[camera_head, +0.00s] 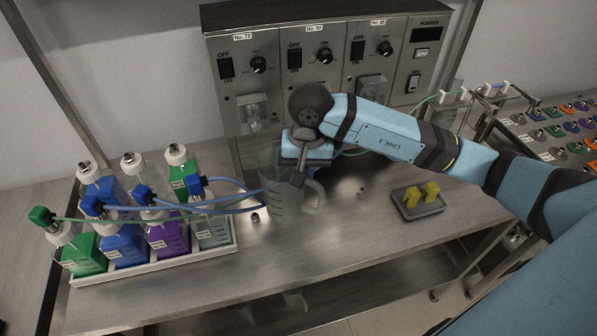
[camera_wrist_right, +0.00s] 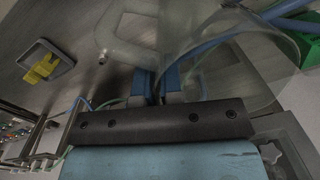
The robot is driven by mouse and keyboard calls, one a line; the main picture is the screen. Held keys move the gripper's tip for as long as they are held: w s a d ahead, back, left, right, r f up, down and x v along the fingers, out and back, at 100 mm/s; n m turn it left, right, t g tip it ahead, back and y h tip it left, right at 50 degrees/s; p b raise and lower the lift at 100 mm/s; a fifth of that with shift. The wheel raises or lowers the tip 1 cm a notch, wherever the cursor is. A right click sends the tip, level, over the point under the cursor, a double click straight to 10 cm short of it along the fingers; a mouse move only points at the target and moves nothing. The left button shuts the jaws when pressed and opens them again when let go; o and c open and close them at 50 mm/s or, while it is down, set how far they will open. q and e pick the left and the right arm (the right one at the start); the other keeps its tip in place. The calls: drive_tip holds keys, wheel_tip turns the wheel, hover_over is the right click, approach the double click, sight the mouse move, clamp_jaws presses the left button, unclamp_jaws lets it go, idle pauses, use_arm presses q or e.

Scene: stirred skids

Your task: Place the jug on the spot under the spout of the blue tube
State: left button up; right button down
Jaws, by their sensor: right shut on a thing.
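The clear jug (camera_head: 284,200) is at the bench's middle, in front of the steel cabinet, its handle on the right. My right gripper (camera_head: 298,172) reaches in from the right and is shut on the jug's upper part. In the right wrist view the gripper's fingers (camera_wrist_right: 157,88) are close together at the see-through jug (camera_wrist_right: 205,30). Blue tubes (camera_head: 222,190) run from the bottles towards the jug; one blue tube (camera_wrist_right: 225,32) also crosses the right wrist view. I cannot make out their spout or a marked spot. Whether the jug touches the bench is unclear. My left gripper is not in view.
A white tray (camera_head: 150,262) of capped bottles stands at left. The steel cabinet (camera_head: 325,32) with switches and knobs stands behind. A grey dish (camera_head: 418,204) with yellow pieces lies right. Small metal pieces (camera_head: 255,217) stand on the bench. The front of the bench (camera_head: 330,245) is clear.

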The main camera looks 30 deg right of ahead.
drive_tip(key=w+d+f+p, duration=0.1)
drive_tip(key=w+f+p, duration=0.1)
drive_tip(key=w+f, duration=0.2)
wheel_tip(320, 180, down, 3)
drive_tip(key=shift+w+f+p, duration=0.1)
drive_tip(key=shift+w+p, duration=0.25)
drive_tip(key=shift+d+f, duration=0.1)
drive_tip(key=c, duration=1.3)
unclamp_jaws()
